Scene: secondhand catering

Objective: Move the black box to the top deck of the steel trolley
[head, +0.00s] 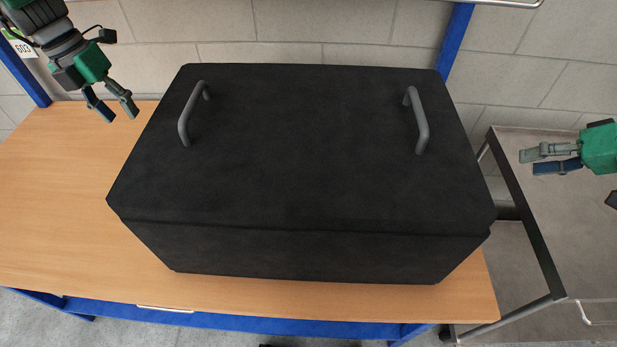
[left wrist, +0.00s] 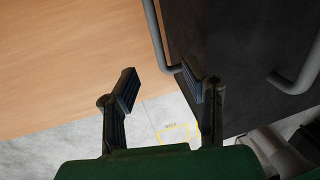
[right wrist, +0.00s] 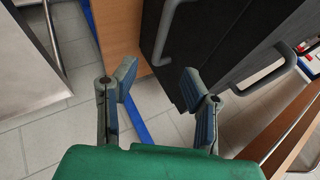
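The black box (head: 300,190) is a large, wide box lying on a wooden table. Grey handles stand on its top at the left (head: 187,112) and right (head: 418,120). It also shows in the left wrist view (left wrist: 235,50) and the right wrist view (right wrist: 215,35). My left gripper (head: 121,114) is open and empty, up and left of the box's left handle. My right gripper (head: 528,162) is open and empty, right of the box, in front of the steel trolley's grey top deck (head: 555,235) in the head view. Neither gripper touches a handle.
The wooden table (head: 60,200) has a blue frame and is bare left of the box. The trolley stands to the right, with a narrow floor gap between. Its visible deck is clear. A block wall (head: 300,25) runs behind the table.

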